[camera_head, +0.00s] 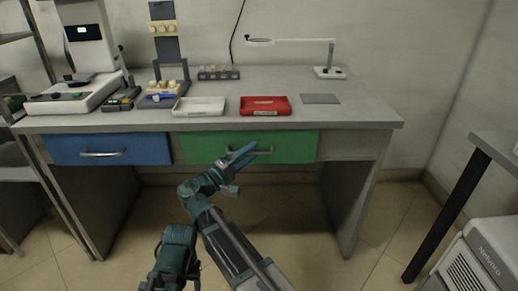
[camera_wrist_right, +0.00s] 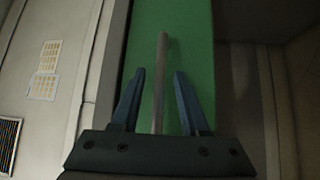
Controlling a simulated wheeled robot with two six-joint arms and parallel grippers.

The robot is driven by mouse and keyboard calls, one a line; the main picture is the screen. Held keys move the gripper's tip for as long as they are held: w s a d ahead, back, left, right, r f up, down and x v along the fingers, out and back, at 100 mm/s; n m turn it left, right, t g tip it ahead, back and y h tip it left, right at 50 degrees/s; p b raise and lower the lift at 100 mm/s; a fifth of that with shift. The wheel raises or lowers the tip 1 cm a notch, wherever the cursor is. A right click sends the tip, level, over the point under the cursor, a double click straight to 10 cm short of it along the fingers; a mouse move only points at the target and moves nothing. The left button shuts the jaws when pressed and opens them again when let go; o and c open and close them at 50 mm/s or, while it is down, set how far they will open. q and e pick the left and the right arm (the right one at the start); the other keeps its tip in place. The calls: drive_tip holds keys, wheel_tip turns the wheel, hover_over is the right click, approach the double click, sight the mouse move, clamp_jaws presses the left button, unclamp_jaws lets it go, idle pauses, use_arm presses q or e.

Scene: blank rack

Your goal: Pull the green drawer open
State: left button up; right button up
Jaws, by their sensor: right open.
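The green drawer (camera_head: 301,147) sits under the right part of the desk and looks closed, its front about flush with the blue drawer beside it. Its metal bar handle (camera_head: 264,152) is partly hidden behind my right gripper (camera_head: 246,157). In the right wrist view, the green drawer front (camera_wrist_right: 190,32) fills the middle, and the handle (camera_wrist_right: 161,75) runs lengthwise between the two blue fingers of my right gripper (camera_wrist_right: 159,80). The fingers are open, with a gap on each side of the handle.
A closed blue drawer (camera_head: 135,150) is at the left. On the desk (camera_head: 360,112) stand a white tray (camera_head: 199,107), a red tray (camera_head: 265,106), a grey pad (camera_head: 320,99) and a lamp (camera_head: 329,73). Floor (camera_head: 290,220) in front of the drawer is free apart from my arm.

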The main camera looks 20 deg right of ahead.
clamp_jaws()
idle(1.4)
